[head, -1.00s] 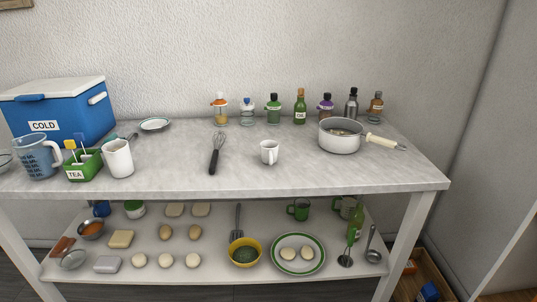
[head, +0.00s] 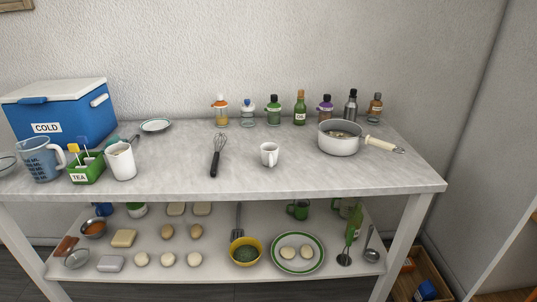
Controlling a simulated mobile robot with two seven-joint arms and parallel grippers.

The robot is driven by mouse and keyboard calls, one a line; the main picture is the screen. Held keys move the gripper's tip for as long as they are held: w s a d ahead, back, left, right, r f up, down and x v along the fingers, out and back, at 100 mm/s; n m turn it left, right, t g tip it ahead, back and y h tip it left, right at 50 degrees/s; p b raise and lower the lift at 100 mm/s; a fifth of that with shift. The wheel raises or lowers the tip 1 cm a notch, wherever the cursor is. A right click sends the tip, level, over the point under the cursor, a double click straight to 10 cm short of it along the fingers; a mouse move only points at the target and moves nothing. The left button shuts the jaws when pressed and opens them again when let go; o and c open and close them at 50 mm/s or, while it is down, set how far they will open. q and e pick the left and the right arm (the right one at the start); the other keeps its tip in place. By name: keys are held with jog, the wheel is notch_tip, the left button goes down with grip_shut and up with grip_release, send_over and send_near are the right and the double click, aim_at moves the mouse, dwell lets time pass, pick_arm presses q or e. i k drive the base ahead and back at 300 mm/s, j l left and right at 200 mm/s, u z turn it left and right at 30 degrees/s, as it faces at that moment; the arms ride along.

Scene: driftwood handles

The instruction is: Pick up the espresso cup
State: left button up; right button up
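A small white espresso cup (head: 269,154) stands upright near the middle of the grey tabletop (head: 310,176), close to its front half. Its handle points toward the front. A larger white mug (head: 121,162) stands further left, beside the green tea box. Neither of my grippers shows in the head view.
A whisk (head: 218,155) lies left of the cup. Several bottles (head: 300,108) line the back edge. A blue cooler (head: 62,112) and a measuring jug (head: 39,160) fill the left end. The tabletop around the cup is clear.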

aim_at(270, 158)
jog(key=u, duration=0.9)
jog(key=l+u, duration=0.3)
jog(key=u, duration=0.15)
jog(key=l+u, duration=0.3)
jog(key=u, duration=0.2)
jog(key=k+l+u, duration=0.1)
jog(key=l+u, duration=0.15)
jog(key=k+l+u, duration=0.2)
jog(key=l, duration=0.25)
jog(key=i, duration=0.1)
